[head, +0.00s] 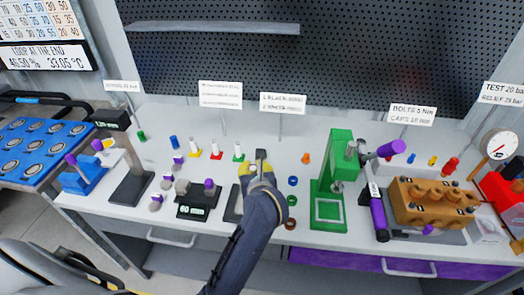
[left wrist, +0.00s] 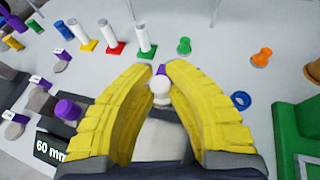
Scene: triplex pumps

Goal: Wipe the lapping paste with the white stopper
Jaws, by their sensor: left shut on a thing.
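My left gripper (head: 256,170) is over the middle of the bench, its yellow fingers closed in around a small white piece. In the left wrist view the white piece (left wrist: 160,90), likely the white stopper, sits between the fingertips with a bit of purple just beyond it. The fingers and wrist hide most of its shape. A dark flat plate (head: 232,206) lies beside and partly under the gripper. I cannot make out lapping paste on it. My right gripper is not in view.
White cylinders on yellow (head: 194,154), red (head: 216,155) and green (head: 238,158) bases stand behind left.

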